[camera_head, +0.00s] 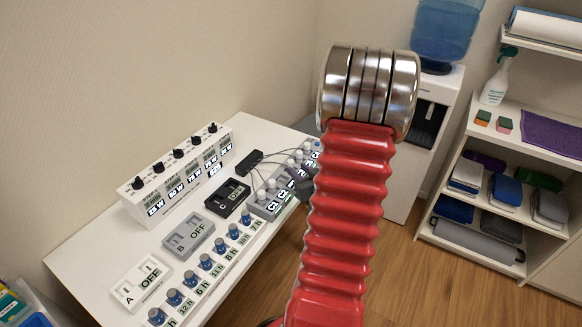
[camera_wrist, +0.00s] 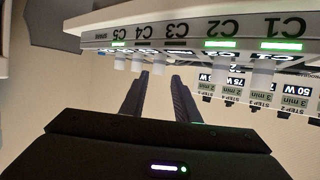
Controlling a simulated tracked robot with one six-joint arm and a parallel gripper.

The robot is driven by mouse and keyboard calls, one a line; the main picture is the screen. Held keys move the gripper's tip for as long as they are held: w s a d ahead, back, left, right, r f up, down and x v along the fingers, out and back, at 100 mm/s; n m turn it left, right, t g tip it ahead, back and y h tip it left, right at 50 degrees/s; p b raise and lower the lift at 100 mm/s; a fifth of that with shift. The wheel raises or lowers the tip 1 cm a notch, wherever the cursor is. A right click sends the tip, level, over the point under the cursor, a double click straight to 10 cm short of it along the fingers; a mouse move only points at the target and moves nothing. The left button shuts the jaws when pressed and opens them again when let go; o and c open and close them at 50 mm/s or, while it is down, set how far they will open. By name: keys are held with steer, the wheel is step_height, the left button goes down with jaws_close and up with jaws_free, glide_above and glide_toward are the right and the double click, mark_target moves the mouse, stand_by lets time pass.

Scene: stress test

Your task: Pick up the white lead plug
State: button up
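Several white lead plugs stand in a row on a grey socket strip (camera_head: 268,207), labelled C1 to C5. The strip (camera_wrist: 97,43) also shows in the wrist view, where the picture seems turned over and the plugs point down. Green lights show at C1, C2 and C5; C3 and C4 look dark. My gripper (camera_wrist: 159,75) has its two dark fingers apart, with their tips on either side of the white plug (camera_wrist: 158,67) near C3. Whether they touch it I cannot tell. In the head view my red arm hides part of the strip, and the dark gripper shows beside it.
Thin dark cables run from the plugs to a black block (camera_head: 249,162). Switch boxes A (camera_head: 141,283), B (camera_head: 188,237) and C (camera_head: 228,195) stand on the white table (camera_head: 90,245). A row of blue knobs lies in front, a white dial panel (camera_head: 150,205) behind.

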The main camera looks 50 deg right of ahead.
mark_target(292, 165)
steer(key=shift+x, duration=1.45)
steer(key=shift+x, duration=2.6)
steer(key=shift+s+f, duration=0.1)
steer(key=shift+f, duration=0.05)
steer(key=shift+c, duration=0.6)
jaws_close()
